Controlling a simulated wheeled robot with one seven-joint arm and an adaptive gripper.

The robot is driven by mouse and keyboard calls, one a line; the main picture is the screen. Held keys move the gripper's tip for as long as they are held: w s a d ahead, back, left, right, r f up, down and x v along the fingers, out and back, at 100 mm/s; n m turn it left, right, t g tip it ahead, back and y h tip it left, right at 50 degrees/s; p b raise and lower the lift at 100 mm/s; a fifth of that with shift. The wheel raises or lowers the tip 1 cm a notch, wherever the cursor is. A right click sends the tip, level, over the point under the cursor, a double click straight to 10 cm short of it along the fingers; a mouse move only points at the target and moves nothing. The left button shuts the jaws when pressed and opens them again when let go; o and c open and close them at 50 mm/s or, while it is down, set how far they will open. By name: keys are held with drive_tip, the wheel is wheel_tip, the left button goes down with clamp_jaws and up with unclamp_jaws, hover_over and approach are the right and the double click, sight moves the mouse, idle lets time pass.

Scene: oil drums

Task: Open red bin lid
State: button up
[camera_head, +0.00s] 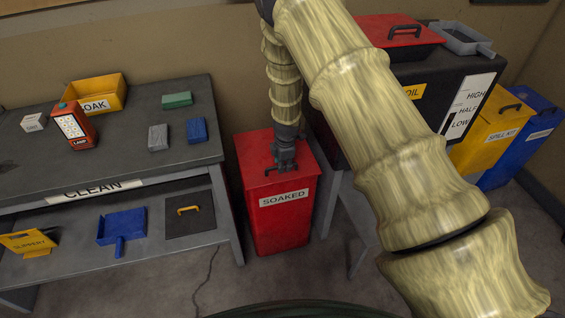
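The red bin (281,221) stands on the floor between the grey workbench and the black oil tank, with a "SOAKED" label on its front. Its red lid (258,149) looks shut. A dark handle (270,170) shows on top, near the front edge. My gripper (284,168) points down right at the handle, over the lid. The fingers are small and dark, so I cannot tell whether they are open or closed on the handle. My arm comes down from the top and hides part of the view on the right.
The oil tank (455,85) is close on the bin's right. Yellow (490,135) and blue (522,140) bins stand far right. Floor before the red bin is partly clear.

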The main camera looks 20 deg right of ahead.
drive_tip(key=shift+f, duration=0.15)
clamp_jaws()
